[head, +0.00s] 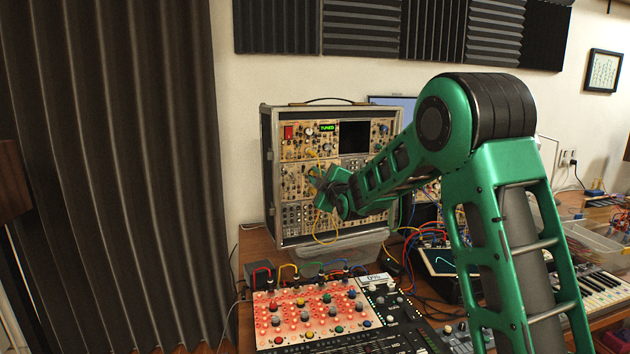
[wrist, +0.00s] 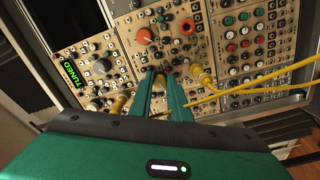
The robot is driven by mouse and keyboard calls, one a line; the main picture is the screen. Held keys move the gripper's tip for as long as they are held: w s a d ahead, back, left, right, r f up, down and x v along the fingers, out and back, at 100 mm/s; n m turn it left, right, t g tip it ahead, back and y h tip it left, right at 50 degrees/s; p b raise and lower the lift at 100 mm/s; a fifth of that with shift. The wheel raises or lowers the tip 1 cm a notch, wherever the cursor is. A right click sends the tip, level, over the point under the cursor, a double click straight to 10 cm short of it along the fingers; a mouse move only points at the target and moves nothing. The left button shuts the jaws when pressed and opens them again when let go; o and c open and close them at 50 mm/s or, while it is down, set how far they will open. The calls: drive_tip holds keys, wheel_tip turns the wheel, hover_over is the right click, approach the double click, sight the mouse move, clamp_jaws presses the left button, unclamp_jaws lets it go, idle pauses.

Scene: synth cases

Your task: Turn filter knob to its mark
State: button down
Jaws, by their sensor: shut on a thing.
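A cased rack of synth modules (head: 264,165) stands upright at the back of the desk. My gripper (head: 322,187) reaches its front panel and hides the spot it touches. In the wrist view, the two green fingers of my gripper (wrist: 161,82) are shut on a small brass-coloured knob (wrist: 160,79), mostly hidden between the tips. I cannot make out its pointer, mark or label. A larger orange knob (wrist: 144,37) sits just above it. A display (head: 327,128) glows green and reads "TUNED"; it also shows in the wrist view (wrist: 73,73).
Yellow cables (wrist: 203,79) plug in close to the right finger and cross the panel. A lit red mixer panel (head: 310,315) with several coloured knobs lies on the desk in front. A keyboard (head: 606,291) and a clear bin (head: 592,243) are at the right.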

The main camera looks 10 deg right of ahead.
drive_tip(key=n, duration=0.6)
drive_tip(key=shift+f+n, duration=0.3)
drive_tip(key=shift+f, duration=0.05)
idle(0.4)
drive_tip(key=c, duration=1.7)
unclamp_jaws()
drive_tip(key=shift+o, duration=0.2)
drive_tip(key=shift+r, duration=0.15)
drive_tip(key=s+d, duration=0.1)
drive_tip(key=s, duration=0.9)
drive_tip(key=shift+s+d+f, duration=0.2)
drive_tip(key=shift+s+d, duration=0.05)
